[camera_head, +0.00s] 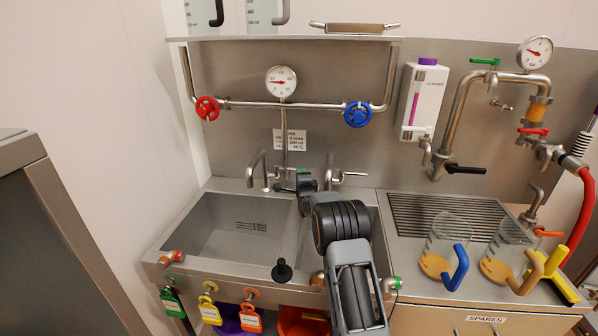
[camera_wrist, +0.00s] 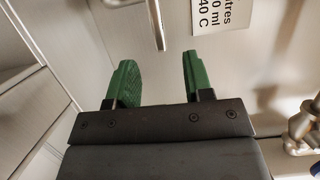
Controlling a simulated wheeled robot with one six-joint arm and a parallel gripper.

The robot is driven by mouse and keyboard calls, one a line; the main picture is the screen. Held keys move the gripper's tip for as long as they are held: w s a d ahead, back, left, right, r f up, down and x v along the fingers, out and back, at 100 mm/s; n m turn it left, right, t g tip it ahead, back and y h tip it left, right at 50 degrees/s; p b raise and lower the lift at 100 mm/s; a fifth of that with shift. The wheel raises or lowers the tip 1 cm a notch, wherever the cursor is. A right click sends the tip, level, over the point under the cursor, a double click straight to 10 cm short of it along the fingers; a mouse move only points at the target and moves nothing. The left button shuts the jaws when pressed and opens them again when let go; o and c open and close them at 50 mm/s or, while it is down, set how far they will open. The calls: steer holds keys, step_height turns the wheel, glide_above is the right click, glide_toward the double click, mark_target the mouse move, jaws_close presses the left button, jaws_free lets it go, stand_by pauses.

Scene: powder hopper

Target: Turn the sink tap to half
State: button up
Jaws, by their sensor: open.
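Two metal taps stand at the back of the double sink (camera_head: 228,228). The left tap (camera_head: 258,168) has a curved spout over the left basin. The right tap (camera_head: 333,178) has a thin side lever. Which one is the sink tap I cannot tell. My gripper (camera_head: 302,172) is between them at the sink's back edge, partly hidden by my arm. In the wrist view my gripper (camera_wrist: 158,76) has its green fingers apart with nothing between them. A metal rod (camera_wrist: 157,22) shows beyond the fingertips, apart from them.
A red valve wheel (camera_head: 207,108) and a blue valve wheel (camera_head: 358,114) sit on the pipe above, with a round gauge (camera_head: 281,82). A white label (camera_head: 297,140) is on the wall. Beakers (camera_head: 445,245) stand at the right. A black knob (camera_head: 282,270) is at the sink front.

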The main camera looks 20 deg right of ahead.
mark_target(288, 169)
steer(key=shift+b+x, duration=1.15)
steer(key=shift+x, duration=1.9)
steer(key=shift+w, duration=0.1)
steer(key=shift+a, duration=0.1)
steer(key=c, duration=0.8)
steer(key=shift+s+a+f+b, duration=0.2)
steer(key=shift+s+b, duration=0.1)
steer(key=shift+b, duration=0.2)
steer(key=shift+s+a+r+b, duration=0.15)
steer(key=shift+s+a+b, duration=0.3)
steer(key=shift+s, duration=0.2)
steer(key=shift+a, duration=0.1)
